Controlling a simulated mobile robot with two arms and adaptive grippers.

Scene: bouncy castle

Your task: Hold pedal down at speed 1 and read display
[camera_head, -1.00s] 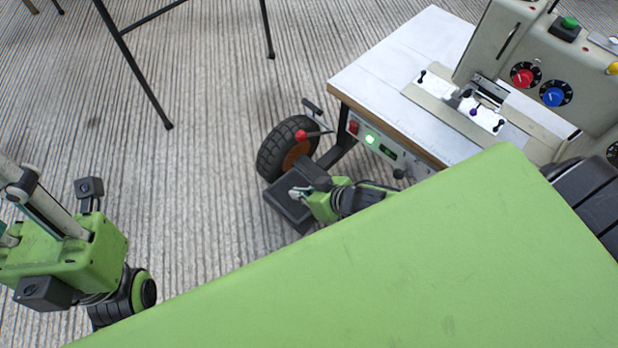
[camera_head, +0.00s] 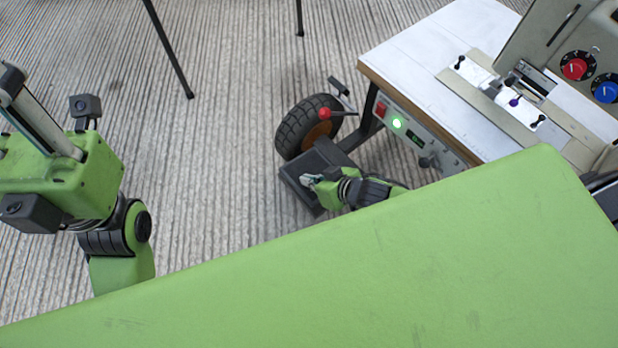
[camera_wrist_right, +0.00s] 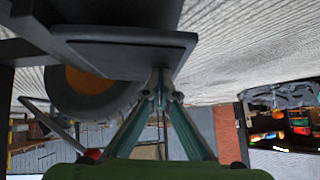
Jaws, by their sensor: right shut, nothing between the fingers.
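The pedal (camera_head: 304,172) is a dark box with a flat plate, on the floor beside the machine's wheel. My right gripper (camera_head: 309,180) is shut and empty, its fingertips over the pedal. In the right wrist view the closed fingertips (camera_wrist_right: 162,92) are at the edge of the dark pedal plate (camera_wrist_right: 125,50); I cannot tell whether they press it. The display (camera_head: 415,140) is a small dark window with green marks, too small to read. A green lamp (camera_head: 397,123) glows beside it. My left gripper (camera_head: 45,130) is at the left edge, partly cut off.
The machine's white table (camera_head: 430,55) carries red (camera_head: 575,68) and blue (camera_head: 606,91) dials at the right. A red switch (camera_head: 381,109) and a black knob (camera_head: 429,161) are on the front panel. A wheel (camera_head: 300,125) and a red-knobbed lever (camera_head: 325,113) stand behind the pedal.

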